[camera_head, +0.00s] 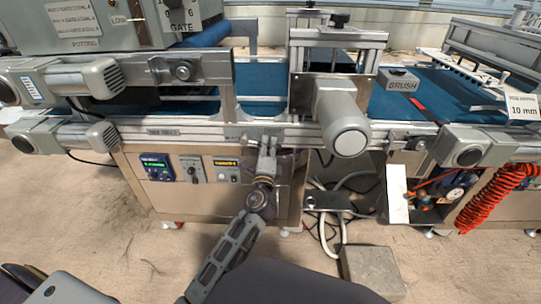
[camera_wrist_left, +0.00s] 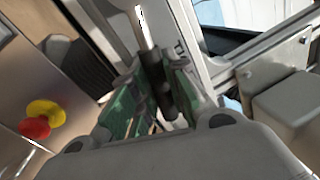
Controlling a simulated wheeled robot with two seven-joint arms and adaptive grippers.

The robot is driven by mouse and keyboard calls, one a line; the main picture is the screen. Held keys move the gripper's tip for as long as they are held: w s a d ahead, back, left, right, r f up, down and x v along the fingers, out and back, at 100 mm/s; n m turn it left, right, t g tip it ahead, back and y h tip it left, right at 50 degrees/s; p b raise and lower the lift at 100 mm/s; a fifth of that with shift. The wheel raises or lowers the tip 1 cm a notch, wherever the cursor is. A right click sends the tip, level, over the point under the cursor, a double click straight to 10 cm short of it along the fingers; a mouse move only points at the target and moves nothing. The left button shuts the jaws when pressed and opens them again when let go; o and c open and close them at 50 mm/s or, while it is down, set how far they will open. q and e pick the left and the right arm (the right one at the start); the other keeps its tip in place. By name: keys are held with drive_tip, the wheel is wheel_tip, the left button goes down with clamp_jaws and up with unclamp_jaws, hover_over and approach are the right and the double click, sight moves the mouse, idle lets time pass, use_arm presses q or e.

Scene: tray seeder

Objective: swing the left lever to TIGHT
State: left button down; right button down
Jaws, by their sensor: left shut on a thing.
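The left lever shows in the left wrist view as a metal rod with a dark round grip (camera_wrist_left: 160,84). My left gripper (camera_wrist_left: 163,88) has its green-lined fingers on both sides of that grip and is shut on it. In the head view my left gripper (camera_head: 267,146) is at the front rail of the machine, above the cabinet. There the gripper hides most of the lever, and I cannot read a TIGHT mark or tell the lever's angle to it. My right gripper is not in view.
A large grey motor (camera_head: 343,126) juts out just right of my left gripper. The cabinet's control panels (camera_head: 192,170) sit lower left. A red-and-yellow knob (camera_wrist_left: 40,118) shows in the wrist view. Blue belt (camera_head: 262,77) runs behind the rail. A grey block (camera_head: 371,272) stands on the floor.

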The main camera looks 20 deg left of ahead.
use_arm(q)
drive_tip(key=shift+r+n, duration=0.2)
drive_tip(key=shift+n, duration=0.3)
drive_tip(key=shift+r+n+y+b, duration=0.4)
drive_tip(key=shift+r+n+b, duration=0.25)
drive_tip(key=shift+n, duration=0.45)
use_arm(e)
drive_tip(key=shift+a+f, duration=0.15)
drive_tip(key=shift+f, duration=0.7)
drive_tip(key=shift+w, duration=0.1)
use_arm(q)
drive_tip(key=c, duration=1.4)
unclamp_jaws()
drive_tip(key=shift+r, duration=0.15)
